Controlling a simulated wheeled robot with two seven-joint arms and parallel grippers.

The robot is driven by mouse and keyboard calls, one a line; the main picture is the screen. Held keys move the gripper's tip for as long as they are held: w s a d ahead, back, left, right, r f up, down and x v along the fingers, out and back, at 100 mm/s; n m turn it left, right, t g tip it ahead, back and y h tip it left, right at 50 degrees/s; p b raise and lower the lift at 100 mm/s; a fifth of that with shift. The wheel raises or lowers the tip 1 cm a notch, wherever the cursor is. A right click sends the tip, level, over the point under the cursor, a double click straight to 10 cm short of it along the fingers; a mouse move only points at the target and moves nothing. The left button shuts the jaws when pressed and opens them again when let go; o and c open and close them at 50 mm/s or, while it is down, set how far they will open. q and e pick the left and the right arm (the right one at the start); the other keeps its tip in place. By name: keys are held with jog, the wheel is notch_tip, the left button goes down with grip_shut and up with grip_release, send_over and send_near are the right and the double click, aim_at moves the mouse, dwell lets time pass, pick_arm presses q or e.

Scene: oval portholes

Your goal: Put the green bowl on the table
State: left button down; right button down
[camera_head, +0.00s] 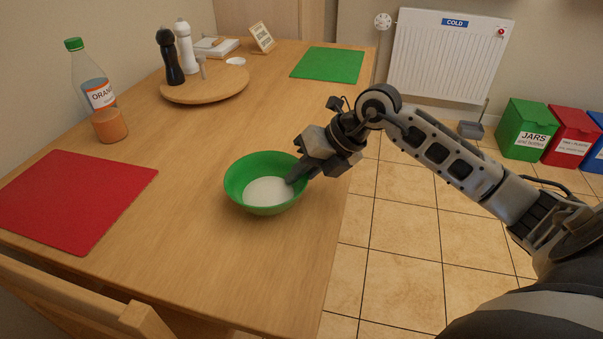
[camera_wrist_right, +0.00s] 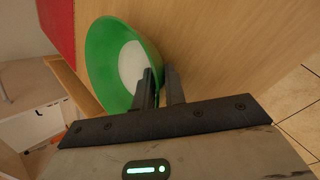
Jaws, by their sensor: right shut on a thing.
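The green bowl (camera_head: 235,181) with a white inside bottom is at the right edge side of the wooden table (camera_head: 200,248). It is upright or nearly so; I cannot tell whether its base touches the table top. My right gripper (camera_head: 297,174) is shut on the bowl's right rim, with one finger inside the bowl. In the right wrist view the bowl (camera_wrist_right: 98,62) sits at the fingertips of the gripper (camera_wrist_right: 160,88), its wall between them. My left gripper is not in view.
A red mat (camera_head: 75,200) lies left, a green mat (camera_head: 327,65) at the far end. A chair (camera_head: 90,310) is at the near left. Table around the bowl is clear.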

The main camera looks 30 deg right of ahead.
jog(key=c, duration=1.5)
grip_release()
jog(key=shift+o, duration=0.2)
jog(key=v, duration=1.2)
